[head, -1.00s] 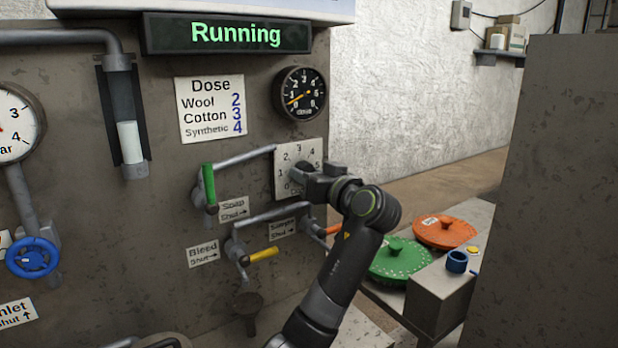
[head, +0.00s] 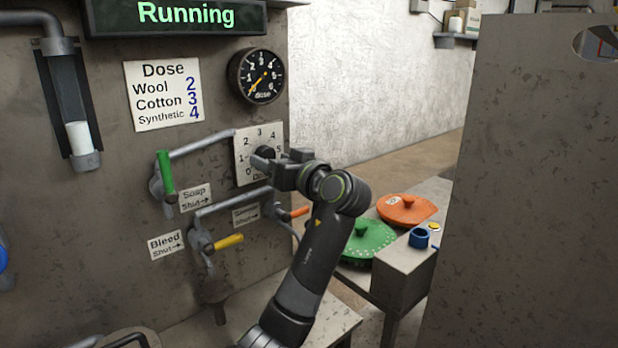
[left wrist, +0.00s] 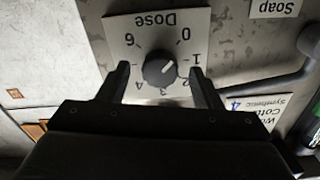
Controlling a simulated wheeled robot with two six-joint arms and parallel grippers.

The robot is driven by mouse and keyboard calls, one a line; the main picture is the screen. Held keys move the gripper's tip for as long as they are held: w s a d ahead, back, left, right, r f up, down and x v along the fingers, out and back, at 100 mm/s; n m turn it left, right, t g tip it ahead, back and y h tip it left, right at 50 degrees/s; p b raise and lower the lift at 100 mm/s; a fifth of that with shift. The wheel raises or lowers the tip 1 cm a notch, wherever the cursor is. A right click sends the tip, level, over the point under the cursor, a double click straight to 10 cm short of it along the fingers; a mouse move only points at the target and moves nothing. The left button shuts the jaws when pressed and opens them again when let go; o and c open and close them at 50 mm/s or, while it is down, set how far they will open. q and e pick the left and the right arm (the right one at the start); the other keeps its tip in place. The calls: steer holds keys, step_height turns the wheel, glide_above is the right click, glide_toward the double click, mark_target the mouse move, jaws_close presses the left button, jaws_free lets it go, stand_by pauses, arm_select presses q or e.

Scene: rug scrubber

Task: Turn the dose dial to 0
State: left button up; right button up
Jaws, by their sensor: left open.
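The dose dial is a dark round knob on a white plate (head: 241,131) numbered 0 to 6, on the grey machine front. In the left wrist view the knob (left wrist: 158,70) has a white mark pointing between 0 and 1, closer to 1. My left gripper (left wrist: 160,66) is open, with one finger on each side of the knob and a gap visible on both sides. In the head view my left gripper (head: 272,164) is at the plate and partly covers the knob and lower numbers. My right gripper is out of view.
The dose gauge (head: 256,76) is above the plate, and its needle points low left. The dose card (head: 163,95) is to its left. Green (head: 165,174), yellow (head: 229,242) and orange (head: 297,212) valve handles surround the dial's lower left. A display (head: 178,15) reads Running.

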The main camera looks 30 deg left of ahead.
arm_select(q)
steer(key=b+v, duration=0.1)
steer(key=v, duration=1.4)
steer(key=shift+d+b, duration=0.3)
steer(key=shift+b, duration=0.1)
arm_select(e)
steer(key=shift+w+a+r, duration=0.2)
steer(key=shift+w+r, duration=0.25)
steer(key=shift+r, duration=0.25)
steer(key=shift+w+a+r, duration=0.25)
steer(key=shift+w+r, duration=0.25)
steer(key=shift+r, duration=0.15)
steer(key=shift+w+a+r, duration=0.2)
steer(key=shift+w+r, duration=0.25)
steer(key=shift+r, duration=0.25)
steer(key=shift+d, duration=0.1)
